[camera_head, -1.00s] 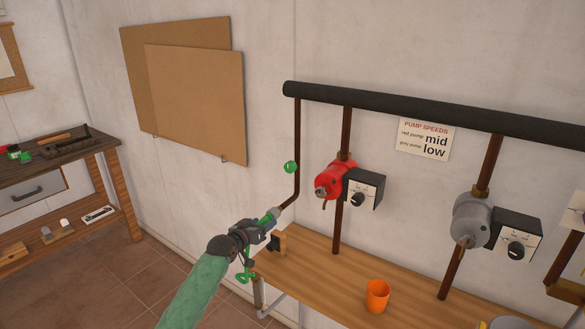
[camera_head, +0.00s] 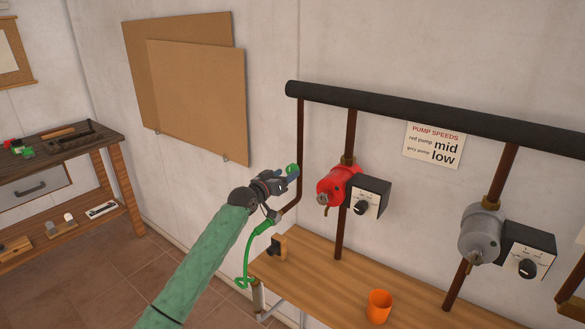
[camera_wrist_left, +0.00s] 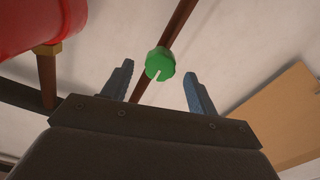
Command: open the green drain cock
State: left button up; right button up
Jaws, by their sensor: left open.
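The green drain cock (camera_head: 291,168) is a small round green knob on a thin brown vertical pipe (camera_head: 300,140) left of the red pump. In the left wrist view the knob (camera_wrist_left: 160,65) bears a pale line and sits ahead of my left gripper, between the lines of its two fingers. My left gripper (camera_head: 286,177) is open at the knob and hides part of it in the head view. The fingers (camera_wrist_left: 158,82) show gaps on both sides of the knob. My right gripper is not in view.
A green hose (camera_head: 249,258) hangs below my left gripper at the bench's left end. A red pump (camera_head: 338,186) with a dial box (camera_head: 370,197) is close to the right. An orange cup (camera_head: 378,306) stands on the wooden bench (camera_head: 325,282). A grey pump (camera_head: 480,234) is farther right.

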aim_at(290, 172)
pick_arm(q)
jog(key=shift+p+x, duration=0.7)
jog(key=shift+x, duration=1.5)
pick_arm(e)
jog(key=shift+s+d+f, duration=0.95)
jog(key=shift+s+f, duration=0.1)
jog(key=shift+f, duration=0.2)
pick_arm(q)
jog(key=shift+c, duration=0.2)
jog(key=c, duration=1)
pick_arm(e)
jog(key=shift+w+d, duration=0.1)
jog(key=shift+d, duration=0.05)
